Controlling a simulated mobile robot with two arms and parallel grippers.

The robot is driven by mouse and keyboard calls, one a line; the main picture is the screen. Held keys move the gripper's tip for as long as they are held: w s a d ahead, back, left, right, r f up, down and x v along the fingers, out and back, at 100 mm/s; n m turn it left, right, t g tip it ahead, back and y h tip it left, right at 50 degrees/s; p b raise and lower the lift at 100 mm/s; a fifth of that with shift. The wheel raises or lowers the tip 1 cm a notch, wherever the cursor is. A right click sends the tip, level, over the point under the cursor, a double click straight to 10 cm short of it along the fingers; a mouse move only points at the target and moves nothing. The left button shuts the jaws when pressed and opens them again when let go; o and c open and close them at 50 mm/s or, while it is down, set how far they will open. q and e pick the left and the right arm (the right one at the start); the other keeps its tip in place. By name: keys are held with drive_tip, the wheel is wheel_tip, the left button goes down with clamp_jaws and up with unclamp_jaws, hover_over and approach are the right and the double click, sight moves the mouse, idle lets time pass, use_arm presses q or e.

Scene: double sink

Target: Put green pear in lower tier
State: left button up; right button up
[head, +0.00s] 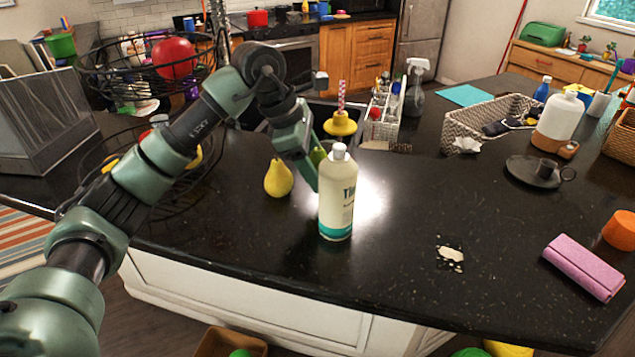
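A two-tier black wire basket stands at the left. Its upper tier (103,69) holds a red apple (173,58). Its lower tier (186,211) is partly covered by my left arm, and bits of yellow fruit show in it. My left gripper (314,160) points down over the counter, behind and left of a white bottle (338,200). A small green rounded patch, seemingly the green pear (318,154), shows at its fingers; the rest is hidden by the gripper and bottle. Whether the fingers grip it cannot be told. My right gripper is out of view.
A yellow pear (278,178) stands on the counter left of the bottle. The front middle counter is mostly clear.

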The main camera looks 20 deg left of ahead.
sight(316, 203)
use_arm(q)
drive_tip(key=shift+a+f, duration=0.1)
drive_tip(key=shift+f, duration=0.6)
wheel_tip(316, 203, down, 4)
drive_tip(key=shift+r+p, duration=0.25)
drive_tip(key=shift+p, duration=0.3)
drive_tip(key=shift+f, duration=0.1)
drive_tip(key=o, duration=1.2)
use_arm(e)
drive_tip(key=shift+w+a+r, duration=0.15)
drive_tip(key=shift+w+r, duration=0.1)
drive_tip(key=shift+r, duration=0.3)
